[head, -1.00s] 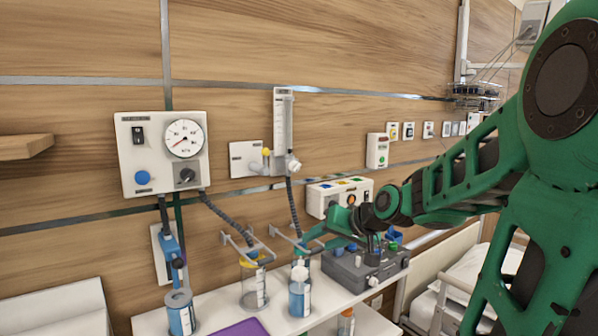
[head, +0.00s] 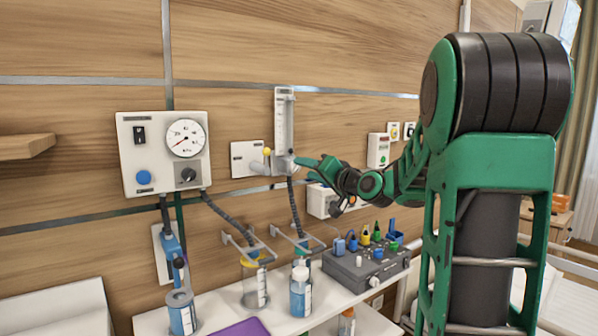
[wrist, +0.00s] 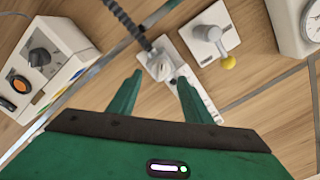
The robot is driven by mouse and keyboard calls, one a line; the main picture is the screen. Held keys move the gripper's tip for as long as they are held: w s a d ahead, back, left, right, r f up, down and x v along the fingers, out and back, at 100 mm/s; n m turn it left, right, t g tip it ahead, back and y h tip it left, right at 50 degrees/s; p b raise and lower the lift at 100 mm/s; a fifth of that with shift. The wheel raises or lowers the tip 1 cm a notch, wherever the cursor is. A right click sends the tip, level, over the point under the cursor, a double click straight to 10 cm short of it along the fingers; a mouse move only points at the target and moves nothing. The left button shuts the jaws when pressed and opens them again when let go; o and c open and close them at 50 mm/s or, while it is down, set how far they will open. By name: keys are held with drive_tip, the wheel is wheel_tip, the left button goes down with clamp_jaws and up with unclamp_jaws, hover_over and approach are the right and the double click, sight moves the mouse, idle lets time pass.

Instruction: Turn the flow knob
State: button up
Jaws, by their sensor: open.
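The flowmeter (head: 284,122) is a clear upright tube on the wood-panelled wall, with a white block at its foot and a dark hose below. The flow knob (wrist: 160,68) is a pale round knob, seen in the wrist view between and just beyond my gripper's fingertips. My gripper (wrist: 158,82) is open, one green finger on each side of the knob's line. Contact with the knob cannot be made out. In the head view my gripper (head: 301,163) is at the flowmeter's foot, where its fingers largely hide the knob.
A gauge panel (head: 128,180) with a dial is on the wall at left. A yellow-tipped wall outlet (head: 240,160) sits beside the flowmeter. Below, a white shelf (head: 215,320) holds bottles and a grey box (head: 350,272) with coloured connectors. A white wall box (wrist: 62,62) is close by.

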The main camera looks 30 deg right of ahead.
sight(296, 167)
drive_tip(key=shift+w, duration=1.65)
drive_tip(key=c, duration=1)
drive_tip(key=shift+c, duration=0.2)
drive_tip(key=shift+m, duration=0.3)
